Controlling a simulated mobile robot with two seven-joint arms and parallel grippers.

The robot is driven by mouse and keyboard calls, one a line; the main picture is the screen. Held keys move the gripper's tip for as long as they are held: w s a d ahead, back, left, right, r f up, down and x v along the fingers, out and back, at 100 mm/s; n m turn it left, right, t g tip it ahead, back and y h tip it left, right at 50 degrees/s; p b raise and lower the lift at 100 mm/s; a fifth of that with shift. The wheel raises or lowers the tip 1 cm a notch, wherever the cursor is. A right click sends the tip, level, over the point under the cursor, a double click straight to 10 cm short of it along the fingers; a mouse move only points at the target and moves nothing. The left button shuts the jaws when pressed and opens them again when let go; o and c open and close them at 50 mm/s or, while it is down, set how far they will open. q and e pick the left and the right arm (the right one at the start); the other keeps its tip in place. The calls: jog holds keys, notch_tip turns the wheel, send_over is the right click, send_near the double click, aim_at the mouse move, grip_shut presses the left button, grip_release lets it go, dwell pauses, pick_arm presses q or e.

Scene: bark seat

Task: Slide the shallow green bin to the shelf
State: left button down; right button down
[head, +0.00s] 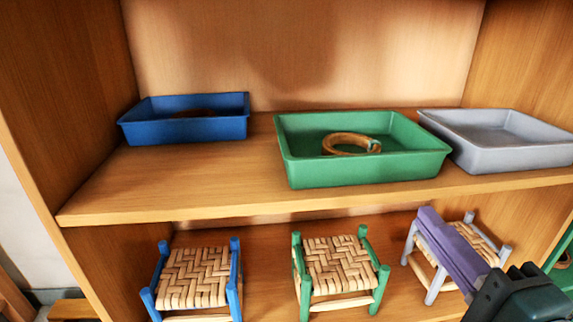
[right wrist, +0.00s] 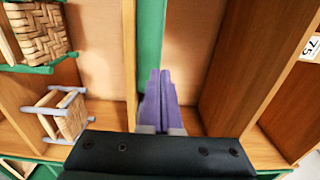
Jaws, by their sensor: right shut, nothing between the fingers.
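The shallow green bin (head: 370,170) rests on the upper shelf board (head: 180,200), right of centre in the head view. A tan ring-like coil (head: 345,143) lies in it. In the right wrist view a green band, apparently the bin's front wall (right wrist: 150,35), runs down behind my fingers. My right gripper (head: 428,212) is shut and empty, its purple fingers together in front of the shelves, below the bin's right end in the head view. They also show in the right wrist view (right wrist: 160,75). I cannot tell whether they touch anything. My left gripper is out of view.
A blue bin (head: 185,130) sits left on the same board, with bare wood between it and the green bin. A grey bin (head: 515,160) stands close on the right. Below are a blue stool (head: 238,275), a green stool (head: 303,285) and a lilac-grey stool (head: 436,287).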

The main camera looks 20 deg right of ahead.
aim_at(374, 156)
jog(key=x, duration=1.3)
jog(key=shift+w+r, duration=0.15)
jog(key=shift+w, duration=0.15)
